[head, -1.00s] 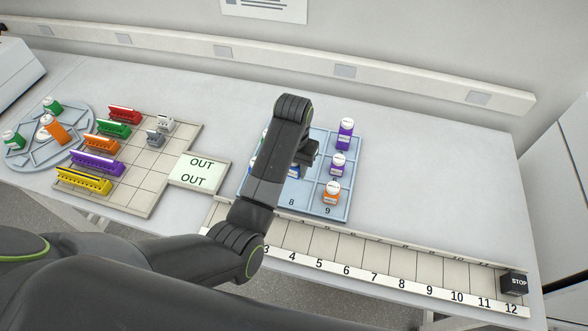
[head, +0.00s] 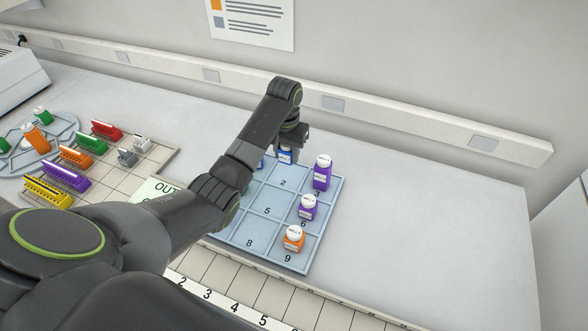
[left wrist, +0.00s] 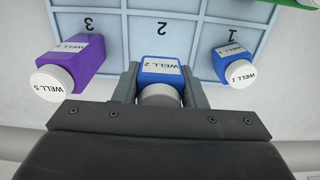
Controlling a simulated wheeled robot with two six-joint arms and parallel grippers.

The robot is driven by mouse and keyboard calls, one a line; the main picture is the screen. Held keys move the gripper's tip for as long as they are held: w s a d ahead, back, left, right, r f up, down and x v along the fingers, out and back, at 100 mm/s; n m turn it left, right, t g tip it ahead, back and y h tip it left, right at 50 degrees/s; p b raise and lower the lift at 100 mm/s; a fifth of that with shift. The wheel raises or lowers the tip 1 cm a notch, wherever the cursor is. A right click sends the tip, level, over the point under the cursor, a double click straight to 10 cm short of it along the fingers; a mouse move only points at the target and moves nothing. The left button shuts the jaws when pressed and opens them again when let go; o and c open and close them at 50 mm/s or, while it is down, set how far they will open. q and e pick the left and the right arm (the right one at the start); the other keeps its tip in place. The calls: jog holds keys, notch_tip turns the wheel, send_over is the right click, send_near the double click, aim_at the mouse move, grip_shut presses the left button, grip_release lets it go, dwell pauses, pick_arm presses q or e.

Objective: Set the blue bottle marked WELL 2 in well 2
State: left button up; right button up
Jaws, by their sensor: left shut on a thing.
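My left gripper (head: 288,149) is shut on the blue bottle marked WELL 2 (left wrist: 158,68), which also shows in the head view (head: 286,155). It holds the bottle upright at the back of the pale blue tray (head: 268,222), in line with the compartment numbered 2 (left wrist: 162,28). I cannot tell whether its base touches the tray floor. A blue bottle marked WELL 1 (left wrist: 232,65) stands at compartment 1. A purple bottle (left wrist: 72,62), its label seeming to read WELL 5, stands at compartment 3. My right gripper is not in view.
Another purple bottle (head: 308,207) stands in compartment 6 and an orange bottle (head: 293,239) in compartment 9. Compartments 5 and 8 look empty. The OUT plate, coloured racks (head: 66,175) and a round tray (head: 62,128) lie left. The bench right of the tray is clear.

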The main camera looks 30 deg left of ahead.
aim_at(287, 176)
pick_arm(q)
notch_tip(287, 176, down, 2)
jog(key=shift+s+f, duration=0.1)
jog(key=shift+f, duration=0.05)
notch_tip(287, 176, down, 4)
jog(key=shift+r+p, duration=0.1)
jog(key=shift+p, duration=0.35)
jog(key=shift+f, duration=0.2)
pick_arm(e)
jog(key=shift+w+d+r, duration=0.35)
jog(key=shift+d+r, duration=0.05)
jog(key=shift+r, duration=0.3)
pick_arm(q)
jog(key=shift+f, duration=0.15)
jog(key=o, duration=1)
